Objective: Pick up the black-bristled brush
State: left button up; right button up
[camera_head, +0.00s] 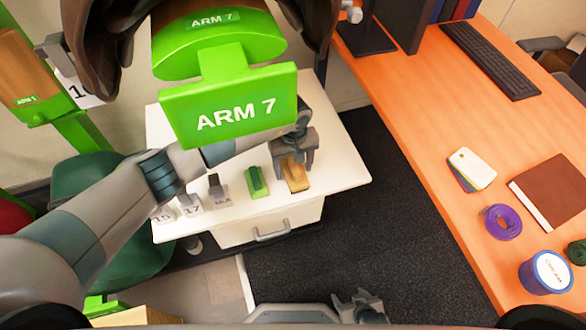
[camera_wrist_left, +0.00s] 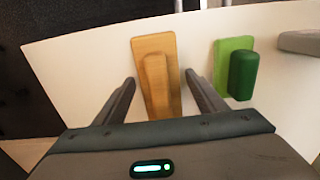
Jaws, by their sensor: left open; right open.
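A wooden, tan brush-like block with a raised grip (camera_head: 296,178) lies on the white cabinet top; it also shows in the left wrist view (camera_wrist_left: 155,85). A green one with a darker green grip (camera_head: 256,184) lies to its left in the head view and to its right in the left wrist view (camera_wrist_left: 241,75). No black bristles show on either, so I cannot tell which is the black-bristled brush. My left gripper (camera_head: 296,165) is open above the tan block, its fingers (camera_wrist_left: 160,78) on either side of it with gaps. My right gripper (camera_head: 360,300) is low at the bottom edge, away from the cabinet.
A green ARM 7 stand (camera_head: 228,105) rises close to my left arm.

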pick_arm(q)
jog(key=c, duration=1.3)
jog(key=shift+o, duration=0.2)
pick_arm(e)
jog(key=shift+a, duration=0.1)
pick_arm(q)
jog(key=shift+w+r, duration=0.1)
jog(key=shift+r, duration=0.35)
notch_tip(320, 180, up, 3)
jog(key=shift+r+b, duration=0.15)
jog(key=shift+b, duration=0.45)
jog(key=s+d+r+b, duration=0.1)
jog(key=s+d+r, duration=0.1)
jog(key=d, duration=0.3)
jog(key=s+d+r+b, duration=0.1)
jog(key=s+d+r, duration=0.1)
jog(key=d+r, duration=0.3)
jog(key=shift+s+d+b, duration=0.35)
jog(key=shift+d, duration=0.05)
pick_arm(e)
jog(key=s+d+f+g, duration=0.1)
jog(key=d, duration=0.1)
jog(key=s+d+f+g+h, duration=0.1)
jog(key=s, duration=0.1)
jog(key=shift+s+d+f+g, duration=0.1)
jog(key=shift+s+d+g, duration=0.2)
jog(key=shift+d+g, duration=0.1)
